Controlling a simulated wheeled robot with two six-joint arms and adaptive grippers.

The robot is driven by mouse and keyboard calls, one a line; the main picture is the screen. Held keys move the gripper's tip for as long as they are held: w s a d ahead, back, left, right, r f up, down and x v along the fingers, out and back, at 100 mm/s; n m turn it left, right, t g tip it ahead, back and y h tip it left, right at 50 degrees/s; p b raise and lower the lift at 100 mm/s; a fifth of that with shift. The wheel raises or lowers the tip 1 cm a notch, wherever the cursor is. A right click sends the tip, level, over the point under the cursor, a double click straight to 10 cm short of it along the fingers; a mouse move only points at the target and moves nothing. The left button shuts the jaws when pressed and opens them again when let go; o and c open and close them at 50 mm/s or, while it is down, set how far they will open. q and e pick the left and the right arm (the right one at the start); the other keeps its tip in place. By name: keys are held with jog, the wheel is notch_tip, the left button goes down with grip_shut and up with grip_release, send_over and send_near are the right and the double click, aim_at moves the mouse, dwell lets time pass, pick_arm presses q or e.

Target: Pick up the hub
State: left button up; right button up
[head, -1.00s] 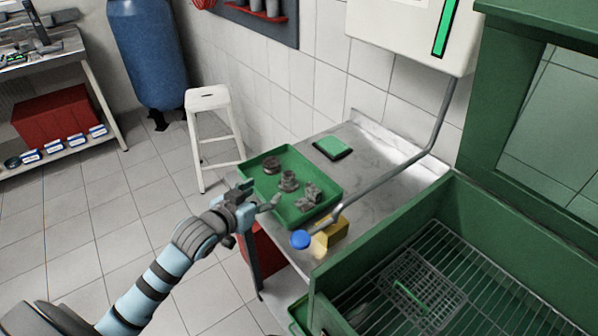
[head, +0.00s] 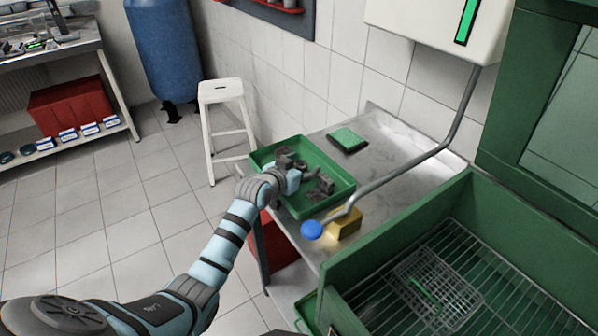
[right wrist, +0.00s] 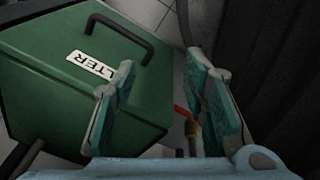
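A green tray (head: 337,199) on the grey table holds several dark metal parts. A rounded part (head: 283,155) lies toward its far left. A blocky part (head: 322,185) lies toward its right. In the earlier view a stepped, flanged part, which looks like the hub, stood mid-tray; now my left gripper (head: 297,172) largely covers that spot. The gripper is over the tray, and its fingers are too small and blended with the parts to tell open from shut. My right gripper (right wrist: 160,100) shows two fingers apart with nothing between them.
A blue-ended grey pipe (head: 400,175) crosses the table beside a yellow block (head: 345,222). A green pad (head: 347,139) lies behind the tray. A green wash cabinet (head: 400,233) stands at right. A labelled green box (right wrist: 80,85) is near my right gripper.

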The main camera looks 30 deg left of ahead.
pick_arm(q)
jog(key=c, duration=1.3)
